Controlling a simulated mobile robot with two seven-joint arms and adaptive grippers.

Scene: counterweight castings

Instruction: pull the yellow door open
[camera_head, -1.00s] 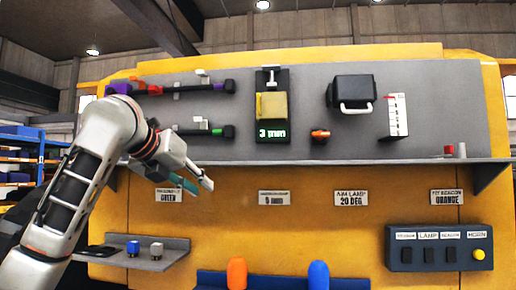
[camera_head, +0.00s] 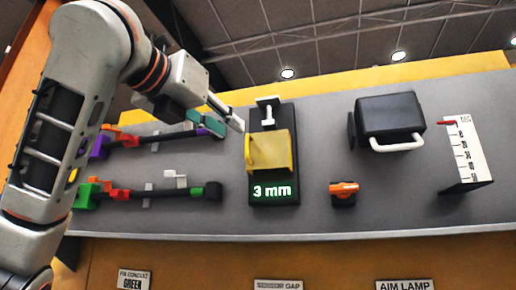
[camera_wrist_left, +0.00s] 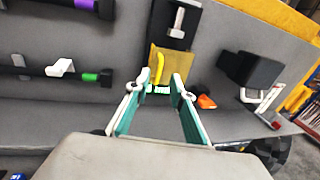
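The yellow door (camera_head: 280,152) is a small square panel with a yellow bar handle (camera_head: 250,151) at its left. It sits on a dark upright plate (camera_head: 259,195) with a green "3 mm" readout below and looks closed. My left gripper (camera_head: 226,116) is just up and left of the door in the head view, apart from the handle. In the left wrist view its two fingers (camera_wrist_left: 157,92) are spread and empty, with the door (camera_wrist_left: 178,66) and handle (camera_wrist_left: 158,67) ahead of them, between the tips. My right gripper is not in view.
A white T-shaped latch (camera_head: 268,112) stands above the door. An orange knob (camera_head: 344,188) and a black lamp with a white handle (camera_head: 390,122) are to the right. Bars with coloured clips (camera_head: 150,192) lie left. Open grey panel surrounds the door.

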